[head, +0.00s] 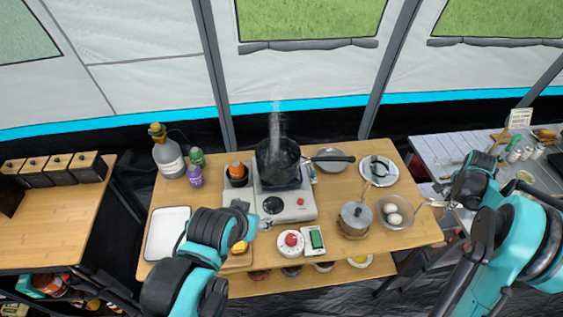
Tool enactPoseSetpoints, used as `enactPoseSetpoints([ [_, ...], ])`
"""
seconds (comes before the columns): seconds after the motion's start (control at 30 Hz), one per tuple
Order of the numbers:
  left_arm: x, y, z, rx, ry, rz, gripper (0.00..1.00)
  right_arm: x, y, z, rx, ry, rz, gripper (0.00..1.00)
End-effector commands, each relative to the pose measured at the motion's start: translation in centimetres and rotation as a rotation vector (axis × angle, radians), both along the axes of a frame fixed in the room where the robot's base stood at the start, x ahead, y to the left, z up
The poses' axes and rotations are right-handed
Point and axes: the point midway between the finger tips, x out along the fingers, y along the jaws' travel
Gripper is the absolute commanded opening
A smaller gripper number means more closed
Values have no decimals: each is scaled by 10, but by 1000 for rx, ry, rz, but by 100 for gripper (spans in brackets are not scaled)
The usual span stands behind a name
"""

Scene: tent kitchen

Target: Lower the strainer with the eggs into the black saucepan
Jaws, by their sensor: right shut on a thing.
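The black saucepan (278,160) stands on the portable stove with steam rising from it, its handle pointing right. The strainer (400,205) is a round, bowl-like shape at the table's right side with pale eggs (394,217) in it. I cannot tell whether a separate bowl lies under it. My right gripper (440,204) is at the right table edge, shut on what looks like the strainer's handle; the contact is small and partly hidden. My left gripper (262,224) is low over the table in front of the stove; its fingers are too small to read.
A white tray (167,234) is at left.

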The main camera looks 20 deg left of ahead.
Motion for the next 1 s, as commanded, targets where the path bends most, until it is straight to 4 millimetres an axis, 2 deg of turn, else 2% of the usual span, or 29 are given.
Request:
enactPoseSetpoints([
  [0.17,0,0,5,0,0,0,55,0,0,7,1,0,0,0],
  [1.0,0,0,46,0,0,0,55,0,0,77,1,0,0,0],
])
